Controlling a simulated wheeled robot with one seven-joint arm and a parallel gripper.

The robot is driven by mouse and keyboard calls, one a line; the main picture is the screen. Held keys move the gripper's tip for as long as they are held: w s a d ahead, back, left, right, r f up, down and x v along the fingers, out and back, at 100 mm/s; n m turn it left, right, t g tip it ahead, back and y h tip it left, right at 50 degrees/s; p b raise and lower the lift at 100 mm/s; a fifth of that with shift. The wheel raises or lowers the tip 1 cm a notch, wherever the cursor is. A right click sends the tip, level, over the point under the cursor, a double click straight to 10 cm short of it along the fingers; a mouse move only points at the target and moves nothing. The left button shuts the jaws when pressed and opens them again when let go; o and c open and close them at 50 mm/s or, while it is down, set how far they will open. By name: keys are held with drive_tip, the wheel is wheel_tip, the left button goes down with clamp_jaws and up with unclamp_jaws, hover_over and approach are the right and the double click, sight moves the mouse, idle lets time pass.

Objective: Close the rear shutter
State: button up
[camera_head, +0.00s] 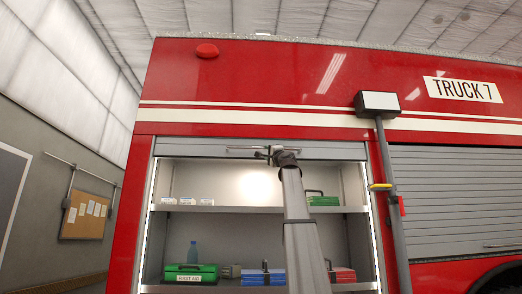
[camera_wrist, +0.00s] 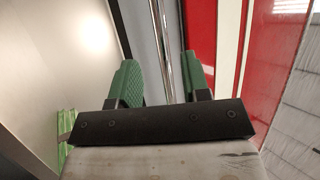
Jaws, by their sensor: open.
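The rear shutter (camera_head: 190,148) is rolled up, with only its grey bottom slat showing across the top of the open compartment. A thin metal bar handle (camera_head: 240,148) runs along that slat. My gripper (camera_head: 268,152) is up at this bar, near its right part. In the wrist view my gripper (camera_wrist: 160,72) is open, with one green finger on each side of the shiny bar (camera_wrist: 161,40). The grey shutter slat (camera_wrist: 140,25) shows behind the bar. I cannot tell whether either finger touches the bar.
A grey post (camera_head: 388,165) with a box on top stands to the right. Beyond it, another shutter (camera_head: 450,200) is down.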

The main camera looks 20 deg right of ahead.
sight(261, 148)
drive_tip(key=x, duration=0.9)
drive_tip(key=shift+f, duration=0.1)
drive_tip(key=shift+s, duration=0.1)
clamp_jaws()
